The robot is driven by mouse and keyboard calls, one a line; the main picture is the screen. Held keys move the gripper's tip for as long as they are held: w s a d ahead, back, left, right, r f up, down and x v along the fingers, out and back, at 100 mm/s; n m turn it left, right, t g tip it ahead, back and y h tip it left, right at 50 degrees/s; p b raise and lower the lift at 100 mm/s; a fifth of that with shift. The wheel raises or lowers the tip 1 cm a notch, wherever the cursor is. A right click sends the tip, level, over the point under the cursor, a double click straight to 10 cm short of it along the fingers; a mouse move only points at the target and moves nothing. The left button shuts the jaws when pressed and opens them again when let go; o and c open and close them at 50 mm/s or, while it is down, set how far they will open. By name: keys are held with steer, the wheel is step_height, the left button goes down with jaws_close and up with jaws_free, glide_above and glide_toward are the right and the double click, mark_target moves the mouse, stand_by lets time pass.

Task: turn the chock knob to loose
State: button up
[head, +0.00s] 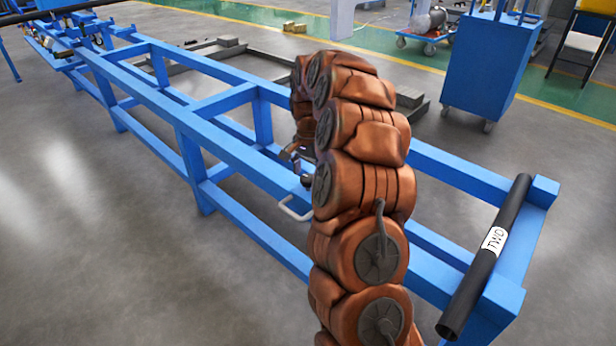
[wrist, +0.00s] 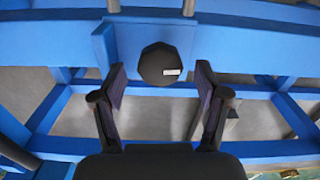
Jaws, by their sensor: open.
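The chock knob (wrist: 158,60) is a black, many-sided knob with a small white mark on its right side, seen in the wrist view. It sits in front of a blue plate (wrist: 125,45) on the blue frame. My gripper (wrist: 160,70) is open, with one finger to the left and one to the right of the knob. Gaps show between the fingers and the knob, and neither finger appears to touch it. In the head view my copper-coloured arm hides the knob and most of the gripper.
A long blue frame (head: 150,95) runs from far left to right. A black pipe (head: 475,285) labelled TWO lies across its right end. A white curved handle (head: 296,212) shows beside my arm. A blue cabinet (head: 490,65) stands behind. The grey floor at left is clear.

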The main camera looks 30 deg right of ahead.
steer(key=shift+f, duration=0.55)
steer(key=shift+a, duration=0.15)
steer(key=c, duration=1.2)
steer(key=shift+o, duration=0.2)
